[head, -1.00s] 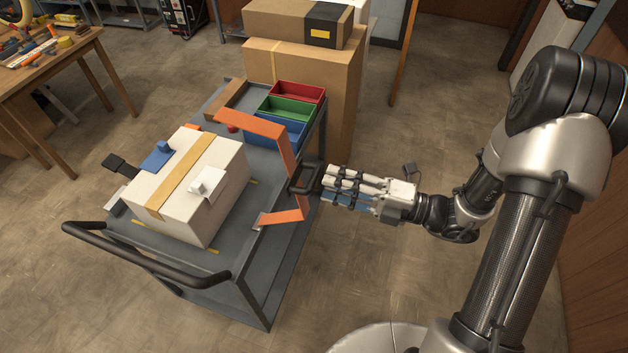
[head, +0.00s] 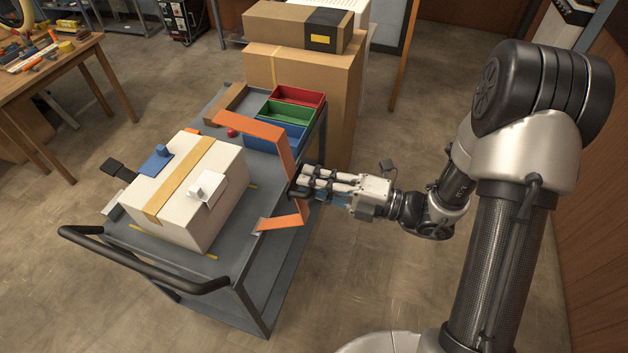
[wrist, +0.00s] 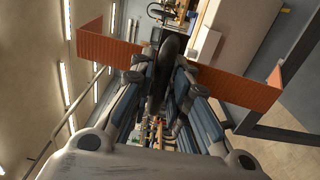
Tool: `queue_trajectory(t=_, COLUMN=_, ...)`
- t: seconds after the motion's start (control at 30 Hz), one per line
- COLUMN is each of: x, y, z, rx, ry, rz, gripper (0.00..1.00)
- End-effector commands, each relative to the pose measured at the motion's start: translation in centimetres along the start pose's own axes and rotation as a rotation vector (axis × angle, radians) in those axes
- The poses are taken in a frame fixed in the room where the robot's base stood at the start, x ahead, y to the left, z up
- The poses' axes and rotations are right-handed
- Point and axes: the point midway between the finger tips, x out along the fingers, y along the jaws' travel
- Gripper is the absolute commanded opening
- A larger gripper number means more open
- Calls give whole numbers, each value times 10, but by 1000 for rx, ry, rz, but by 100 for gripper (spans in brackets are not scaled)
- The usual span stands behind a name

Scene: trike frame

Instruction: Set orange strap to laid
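The orange strap (head: 277,140) stands as an angular band at the right side of the cart. Its upper arm runs toward the bins, and its lower end (head: 283,222) reaches the cart's edge. In the wrist view the strap (wrist: 232,88) spreads to both sides. A dark rounded handle (wrist: 170,58) is at its middle. My gripper (head: 304,182) is at this handle, with its fingers on either side of it. I cannot tell whether they press on it. The white box (head: 208,218) sits on the cart, apart from the strap's visible span.
The grey cart (head: 233,263) has a black push handle (head: 140,262) at its front. Red, green and blue bins (head: 277,135) and a red ball (head: 231,132) are on its far part. Cardboard boxes (head: 318,85) stand behind. A tool table (head: 40,75) is at left. Floor at right is clear.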

Motion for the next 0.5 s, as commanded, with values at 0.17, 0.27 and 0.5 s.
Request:
queue_trajectory(t=0.17, x=0, y=0, z=0, rx=0, ry=0, rz=0, gripper=2)
queue_trajectory(t=0.27, x=0, y=0, z=0, rx=0, ry=0, rz=0, gripper=0)
queue_trajectory(t=0.5, x=0, y=0, z=0, rx=0, ry=0, rz=0, gripper=0)
